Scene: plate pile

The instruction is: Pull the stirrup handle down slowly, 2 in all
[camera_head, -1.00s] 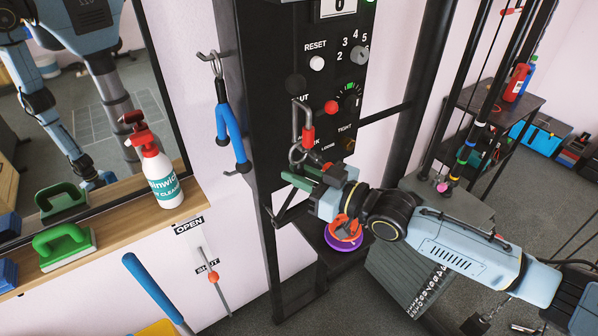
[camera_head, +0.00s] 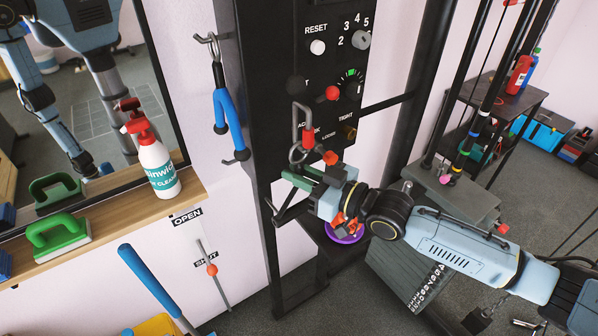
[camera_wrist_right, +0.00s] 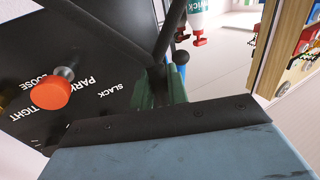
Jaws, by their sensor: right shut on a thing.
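The stirrup handle (camera_head: 287,214) is a black triangular frame hanging from a ring and a grey clip with a red sleeve (camera_head: 308,138), in front of the black machine column. My right gripper (camera_head: 300,178), coming in from the right, is shut on the handle with its green fingers. In the right wrist view, the handle's black bars (camera_wrist_right: 170,35) run into the green fingers (camera_wrist_right: 152,93); the grip itself is partly hidden. My left gripper is not in view.
The column panel carries a red knob (camera_head: 332,93), a white RESET knob (camera_head: 318,47) and a numbered dial. A blue-gripped tool (camera_head: 229,120) hangs on a hook to the left. A spray bottle (camera_head: 158,167) stands on the wooden shelf (camera_head: 110,218). A purple disc (camera_head: 345,238) is below my wrist.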

